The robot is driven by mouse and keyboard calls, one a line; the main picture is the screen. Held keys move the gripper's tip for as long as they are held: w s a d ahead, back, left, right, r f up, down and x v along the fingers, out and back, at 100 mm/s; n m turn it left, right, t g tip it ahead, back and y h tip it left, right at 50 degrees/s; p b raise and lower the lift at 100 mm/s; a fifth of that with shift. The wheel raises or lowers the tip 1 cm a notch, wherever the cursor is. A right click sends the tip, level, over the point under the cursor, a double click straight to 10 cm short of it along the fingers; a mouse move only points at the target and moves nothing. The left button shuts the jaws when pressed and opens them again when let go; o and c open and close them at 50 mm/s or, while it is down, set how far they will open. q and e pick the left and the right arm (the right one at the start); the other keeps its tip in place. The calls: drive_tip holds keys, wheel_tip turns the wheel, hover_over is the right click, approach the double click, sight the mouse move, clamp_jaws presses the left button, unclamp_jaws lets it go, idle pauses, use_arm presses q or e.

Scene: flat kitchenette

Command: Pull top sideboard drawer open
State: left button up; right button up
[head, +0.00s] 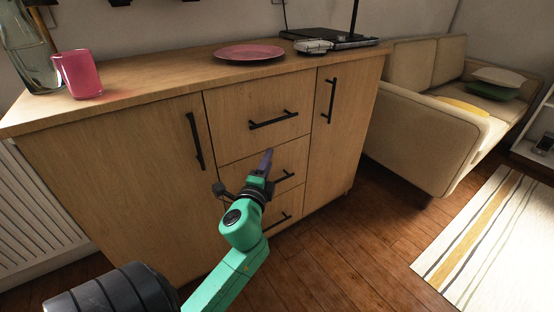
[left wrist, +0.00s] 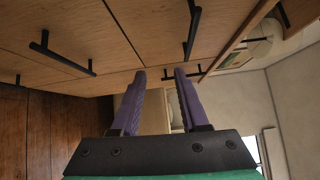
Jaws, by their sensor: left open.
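The wooden sideboard (head: 120,165) has a central column of three drawers between two doors. The top drawer (head: 235,103) sits flush and closed, with a dark bar handle (head: 273,120). In the left wrist view, this handle (left wrist: 192,28) appears above the fingertips. My left gripper (head: 265,163) is open in front of the drawer column, lower than the top handle in the picture and apart from it. Its two purple fingers (left wrist: 162,74) are spread with nothing held between them. It partly covers the middle drawer (head: 290,157). My right gripper is not in view.
A pink cup (head: 78,74), a glass vase (head: 28,48) and a pink plate (head: 249,52) stand on the sideboard top. The doors have vertical handles (head: 195,141). A beige sofa (head: 425,135) stands at right. Wooden floor (head: 335,250) is clear in front.

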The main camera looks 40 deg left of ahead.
sight(275, 121)
use_arm(q)
wheel_tip(275, 121, up, 5)
drive_tip(key=t+y, duration=0.1)
drive_tip(key=x, duration=0.8)
drive_tip(key=b+x, duration=0.1)
drive_tip(key=x, duration=0.4)
drive_tip(key=shift+s+a+f, duration=0.15)
drive_tip(key=shift+a+f, duration=0.05)
drive_tip(key=shift+a, duration=0.1)
clamp_jaws()
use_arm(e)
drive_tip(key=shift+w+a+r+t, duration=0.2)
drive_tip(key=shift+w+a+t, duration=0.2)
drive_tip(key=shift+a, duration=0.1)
use_arm(q)
drive_tip(key=shift+f, duration=0.1)
